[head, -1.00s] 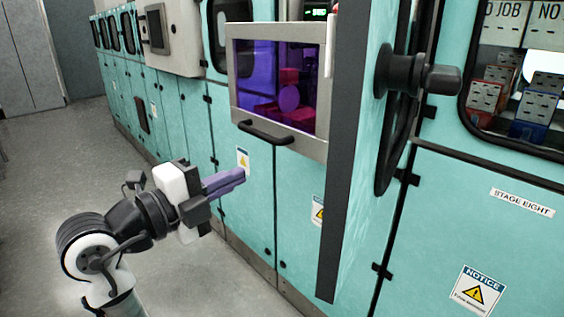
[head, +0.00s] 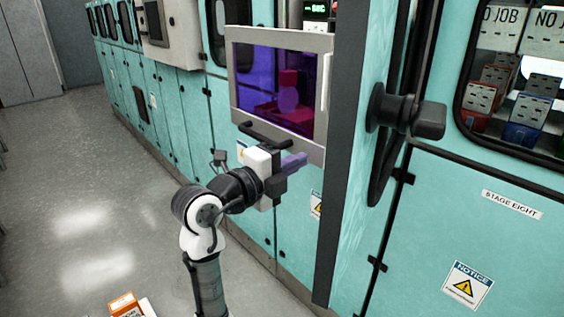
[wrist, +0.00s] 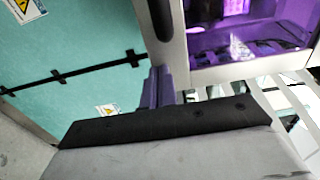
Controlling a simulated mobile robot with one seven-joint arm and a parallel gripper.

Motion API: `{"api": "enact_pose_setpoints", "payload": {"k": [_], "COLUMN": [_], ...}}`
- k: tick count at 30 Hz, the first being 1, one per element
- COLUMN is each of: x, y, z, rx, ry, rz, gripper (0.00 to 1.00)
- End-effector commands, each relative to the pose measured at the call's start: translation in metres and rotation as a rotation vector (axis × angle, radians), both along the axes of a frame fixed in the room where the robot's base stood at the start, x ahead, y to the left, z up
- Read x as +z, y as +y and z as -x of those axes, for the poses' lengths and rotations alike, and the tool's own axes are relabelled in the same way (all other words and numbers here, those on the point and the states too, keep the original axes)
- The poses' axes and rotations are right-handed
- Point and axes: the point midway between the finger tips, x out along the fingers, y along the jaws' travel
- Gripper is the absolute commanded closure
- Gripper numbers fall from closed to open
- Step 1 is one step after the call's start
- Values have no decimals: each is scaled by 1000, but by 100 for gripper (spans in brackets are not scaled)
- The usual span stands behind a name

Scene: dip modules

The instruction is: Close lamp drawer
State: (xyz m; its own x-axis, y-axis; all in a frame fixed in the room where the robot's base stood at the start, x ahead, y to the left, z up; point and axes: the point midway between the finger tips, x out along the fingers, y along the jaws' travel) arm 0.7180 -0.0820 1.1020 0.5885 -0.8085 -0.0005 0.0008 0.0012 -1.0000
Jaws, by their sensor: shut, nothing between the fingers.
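The lamp drawer (head: 232,95) has a grey frame and a purple-tinted window, and it stands out from the teal machine. Red and dark parts show behind the window. Its black bar handle (head: 265,135) runs along the lower edge. My gripper (head: 296,160) is just below the handle, its purple fingers together and empty, pointing right near the frame's lower edge. In the wrist view, the shut fingers (wrist: 158,87) are beside the drawer frame (wrist: 215,71) and below the dark handle (wrist: 160,18). I cannot tell whether they touch it.
Teal cabinets (head: 225,125) run back to the left. Orange and white boxes (head: 128,305) lie at the bottom edge. The grey floor (head: 90,200) at left is clear.

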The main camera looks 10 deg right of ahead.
Motion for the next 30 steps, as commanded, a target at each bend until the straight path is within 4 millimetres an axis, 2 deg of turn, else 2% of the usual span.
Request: {"api": "enact_pose_setpoints", "payload": {"k": [17,23,30], "x": [-1,-3,-3], "y": [-7,-25,-60], "z": [-5,-17,-42], "rx": [-3,-4,-4], "ry": [0,1,1], "rz": [1,1,-1], "gripper": [100,100,100]}}
